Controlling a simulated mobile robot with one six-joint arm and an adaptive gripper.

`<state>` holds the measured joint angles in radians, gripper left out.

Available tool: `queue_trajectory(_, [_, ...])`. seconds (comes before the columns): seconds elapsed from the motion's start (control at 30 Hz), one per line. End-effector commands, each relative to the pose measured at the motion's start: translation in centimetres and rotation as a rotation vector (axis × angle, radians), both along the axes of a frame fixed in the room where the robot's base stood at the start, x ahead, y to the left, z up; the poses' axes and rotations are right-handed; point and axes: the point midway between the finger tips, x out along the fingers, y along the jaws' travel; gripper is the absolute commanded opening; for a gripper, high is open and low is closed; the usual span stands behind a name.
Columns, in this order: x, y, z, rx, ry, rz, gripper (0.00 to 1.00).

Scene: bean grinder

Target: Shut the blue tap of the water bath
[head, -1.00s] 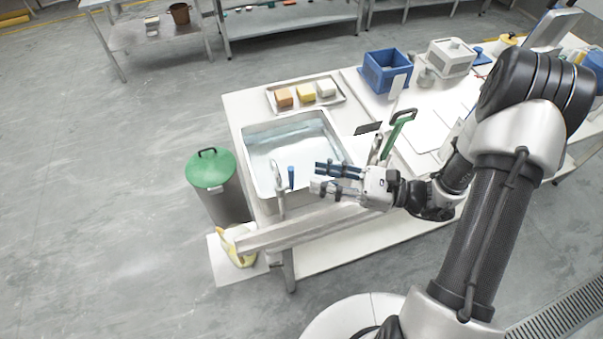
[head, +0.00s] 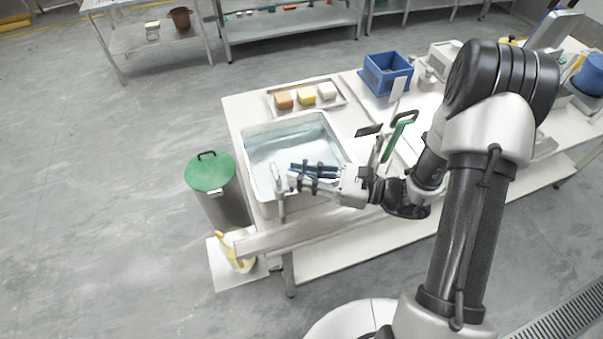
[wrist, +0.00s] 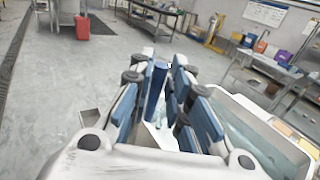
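The water bath (head: 322,117) is a white basin of clear water at the table's left end. Its silver tap (head: 278,188) stands at the basin's near left edge. The tap's upright blue handle (wrist: 155,90) shows in the wrist view between my gripper's fingers; in the head view the fingers hide it. My gripper (head: 298,177) reaches in from the right, with its blue-padded fingers on either side of the handle. In the wrist view the gripper (wrist: 162,85) is open, with a gap visible beside the handle. I cannot tell whether a pad touches it.
A tray (head: 343,101) with several coloured blocks lies behind the basin. A green-handled thing (head: 398,128) stands right of the basin, near my arm. A blue crate (head: 386,72) is farther back. A green-lidded bin (head: 210,173) stands on the floor at left.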

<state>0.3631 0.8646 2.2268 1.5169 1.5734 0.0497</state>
Motion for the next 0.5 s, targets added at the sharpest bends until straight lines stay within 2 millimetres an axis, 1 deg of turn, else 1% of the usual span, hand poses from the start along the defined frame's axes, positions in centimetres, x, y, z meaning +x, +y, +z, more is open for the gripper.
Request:
queue_trajectory(0.03, [0.00,-0.01,-0.01,0.000,0.000,0.000,0.11])
queue_trajectory(0.2, [0.00,-0.01,-0.01,0.000,0.000,0.000,0.00])
queue_trajectory(0.5, [-0.01,-0.01,-0.02,0.000,0.000,0.000,0.00])
